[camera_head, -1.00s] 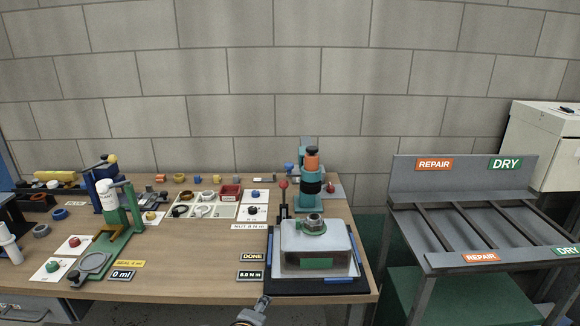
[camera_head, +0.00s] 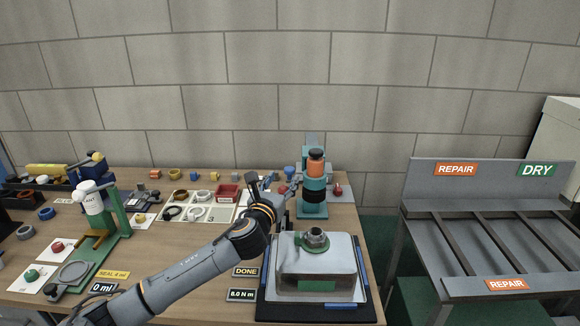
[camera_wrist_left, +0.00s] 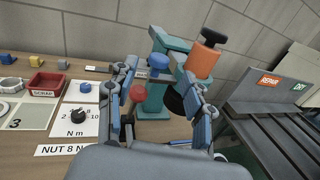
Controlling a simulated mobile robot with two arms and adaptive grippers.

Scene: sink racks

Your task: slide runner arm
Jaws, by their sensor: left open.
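The nut runner (camera_head: 314,190) is a teal stand with an orange and black motor, behind the grey metal housing (camera_head: 318,265). It also shows in the left wrist view (camera_wrist_left: 203,62), at the right. Contact cannot be told. My right gripper is out of view.
The housing sits on a black mat (camera_head: 262,308) with blue rails. A green press (camera_head: 105,225) stands at the left. A red scrap tray (camera_head: 228,192) and several small parts lie along the back. A rack (camera_head: 440,250) marked REPAIR and DRY stands at the right.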

